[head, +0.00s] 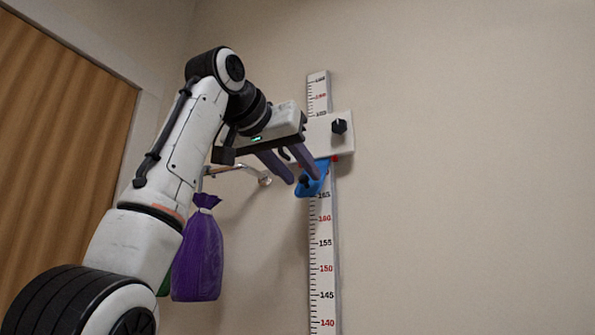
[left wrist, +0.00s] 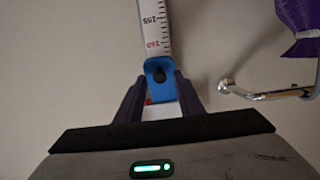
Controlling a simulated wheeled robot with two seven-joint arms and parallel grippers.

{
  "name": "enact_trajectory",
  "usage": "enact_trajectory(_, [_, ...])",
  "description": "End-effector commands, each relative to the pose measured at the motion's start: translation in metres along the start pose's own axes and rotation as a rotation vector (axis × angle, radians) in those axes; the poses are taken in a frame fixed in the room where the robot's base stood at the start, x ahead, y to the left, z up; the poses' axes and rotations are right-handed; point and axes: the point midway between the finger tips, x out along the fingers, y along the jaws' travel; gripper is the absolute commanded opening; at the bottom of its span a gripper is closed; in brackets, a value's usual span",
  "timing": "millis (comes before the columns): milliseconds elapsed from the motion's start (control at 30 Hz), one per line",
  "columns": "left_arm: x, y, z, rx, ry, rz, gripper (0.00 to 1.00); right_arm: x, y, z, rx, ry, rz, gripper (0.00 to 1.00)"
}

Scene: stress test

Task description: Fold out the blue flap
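The blue flap (head: 317,184) is on the measuring rod (head: 322,245) on the wall, at the lower edge of a white slider block (head: 340,146). It is a small plate with a dark knob, and slants out from the rod. My left gripper (head: 304,179) is open at the flap. In the left wrist view, its fingers (left wrist: 160,82) stand on either side of the flap (left wrist: 158,92); I cannot tell whether they touch it. The gripper hides part of the slider block. My right gripper is not in view.
A purple bag (head: 197,255) hangs from a metal wall hook (head: 240,168) left of the rod, close to my left arm. A wooden panel (head: 60,150) is at far left. The wall right of the rod is bare.

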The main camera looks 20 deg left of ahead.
Motion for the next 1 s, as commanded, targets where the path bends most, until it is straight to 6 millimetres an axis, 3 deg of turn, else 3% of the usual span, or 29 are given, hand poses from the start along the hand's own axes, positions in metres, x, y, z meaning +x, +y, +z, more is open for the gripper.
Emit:
enact_trajectory(500, [-0.088, 0.000, 0.000, 0.000, 0.004, 0.000, 0.34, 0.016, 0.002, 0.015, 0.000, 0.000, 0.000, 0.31])
enact_trajectory(667, [-0.099, 0.000, 0.000, 0.000, 0.001, 0.000, 0.34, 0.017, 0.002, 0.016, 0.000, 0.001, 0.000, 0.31])
enact_trajectory(933, [-0.101, 0.000, 0.000, 0.000, 0.001, 0.000, 0.34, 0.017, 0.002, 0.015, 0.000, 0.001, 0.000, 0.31])
enact_trajectory(1000, [-0.100, -0.001, 0.000, 0.001, 0.002, -0.004, 0.24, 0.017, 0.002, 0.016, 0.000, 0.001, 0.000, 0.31])
